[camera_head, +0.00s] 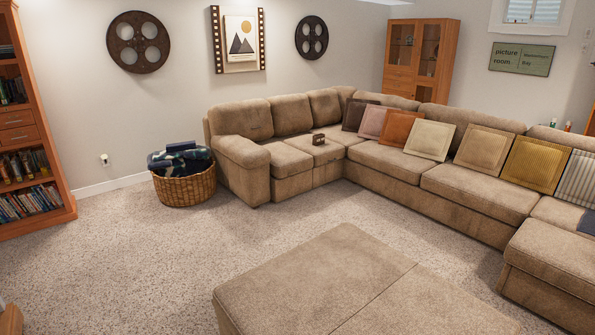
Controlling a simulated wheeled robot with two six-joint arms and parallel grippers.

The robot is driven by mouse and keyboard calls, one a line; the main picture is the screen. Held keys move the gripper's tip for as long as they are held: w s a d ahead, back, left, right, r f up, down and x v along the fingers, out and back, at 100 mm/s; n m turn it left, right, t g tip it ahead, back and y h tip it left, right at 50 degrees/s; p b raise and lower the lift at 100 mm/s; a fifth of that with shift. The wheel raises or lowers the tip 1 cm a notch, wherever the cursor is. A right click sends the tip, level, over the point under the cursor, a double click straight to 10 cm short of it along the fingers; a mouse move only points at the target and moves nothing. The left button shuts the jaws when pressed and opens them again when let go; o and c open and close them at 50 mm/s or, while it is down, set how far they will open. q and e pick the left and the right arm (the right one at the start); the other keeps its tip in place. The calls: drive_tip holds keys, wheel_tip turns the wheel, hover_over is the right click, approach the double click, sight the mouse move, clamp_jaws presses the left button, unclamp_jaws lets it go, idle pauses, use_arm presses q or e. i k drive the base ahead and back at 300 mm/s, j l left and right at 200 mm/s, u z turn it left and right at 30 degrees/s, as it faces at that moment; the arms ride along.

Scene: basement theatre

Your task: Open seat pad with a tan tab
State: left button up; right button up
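A large tan-brown sectional sofa (385,160) runs along the back wall and down the right side. Its seat pads include one on the left section (287,160), one near the corner (318,146), and a long one on the right section (478,192). A wide ottoman (320,275) with a seam across its top stands in the foreground. I cannot make out a tan tab on any pad at this size. All visible seat pads lie flat. Neither of my grippers is in view.
A wicker basket (185,186) holds blankets. A bookcase (30,130) stands left. Speckled carpet (150,255) is clear between them.

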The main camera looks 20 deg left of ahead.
sight(286, 161)
drive_tip(key=j+u, duration=0.1)
drive_tip(key=j, duration=0.2)
drive_tip(key=i+j+u, duration=0.1)
drive_tip(key=j, duration=0.2)
drive_tip(key=i+j+u, duration=0.45)
drive_tip(key=j, duration=0.15)
drive_tip(key=i+j+u, duration=0.95)
drive_tip(key=i+j, duration=0.1)
drive_tip(key=i, duration=0.45)
drive_tip(key=i+z, duration=0.15)
drive_tip(key=i, duration=0.4)
drive_tip(key=i+j, duration=0.2)
drive_tip(key=i, duration=0.35)
drive_tip(key=i+l+z, duration=0.2)
drive_tip(key=i+z, duration=1.05)
drive_tip(key=i+j+z, duration=0.4)
drive_tip(key=i, duration=0.15)
